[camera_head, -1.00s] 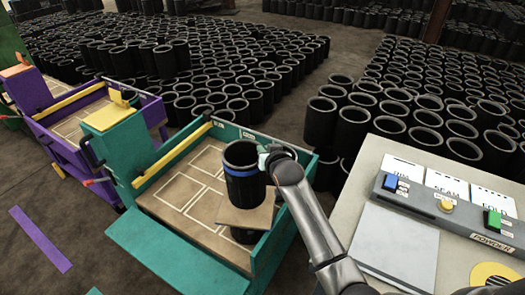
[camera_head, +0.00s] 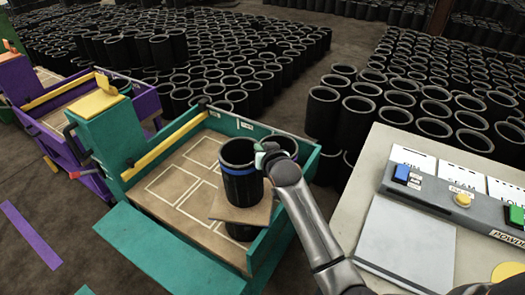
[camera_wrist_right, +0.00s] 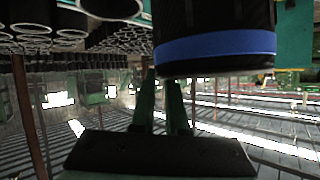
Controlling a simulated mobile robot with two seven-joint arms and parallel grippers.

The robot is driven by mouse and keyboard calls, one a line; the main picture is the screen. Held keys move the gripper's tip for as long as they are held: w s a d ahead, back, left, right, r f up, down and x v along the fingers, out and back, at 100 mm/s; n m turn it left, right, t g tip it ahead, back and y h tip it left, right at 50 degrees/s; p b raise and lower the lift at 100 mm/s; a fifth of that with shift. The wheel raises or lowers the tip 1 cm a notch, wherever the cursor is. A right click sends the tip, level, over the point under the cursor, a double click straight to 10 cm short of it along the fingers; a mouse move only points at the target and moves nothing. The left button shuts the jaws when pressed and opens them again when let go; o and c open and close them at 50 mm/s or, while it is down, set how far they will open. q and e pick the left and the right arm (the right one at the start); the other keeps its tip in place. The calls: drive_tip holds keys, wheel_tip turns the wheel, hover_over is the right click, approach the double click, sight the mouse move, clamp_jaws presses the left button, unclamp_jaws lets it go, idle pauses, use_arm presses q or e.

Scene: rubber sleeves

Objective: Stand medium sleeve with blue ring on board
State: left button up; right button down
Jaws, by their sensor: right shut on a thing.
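The black sleeve with the blue ring (camera_head: 241,183) is upright over a small brown board (camera_head: 240,213) inside the teal cart. Its lower end meets the board in the picture, but I cannot tell whether it touches. Another black sleeve (camera_head: 240,232) shows below the board. My right gripper (camera_head: 264,157) is shut on the blue-ring sleeve's wall near its upper right side. In the right wrist view, the sleeve (camera_wrist_right: 214,47) fills the top, beyond the green fingers (camera_wrist_right: 160,105). My left gripper is not in view.
Another black sleeve (camera_head: 288,146) stands right behind my gripper. The cart floor (camera_head: 188,180) has white-outlined rectangles and free room at left. A grey control panel (camera_head: 450,190) with coloured buttons is at right. Many black sleeves (camera_head: 230,88) stand behind, and a purple cart (camera_head: 75,135) is at left.

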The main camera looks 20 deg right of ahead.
drive_tip(key=shift+r, duration=0.35)
drive_tip(key=shift+f, duration=0.65)
drive_tip(key=c, duration=1.3)
unclamp_jaws()
drive_tip(key=shift+f, duration=0.2)
drive_tip(key=o, duration=0.4)
drive_tip(key=shift+r, duration=0.1)
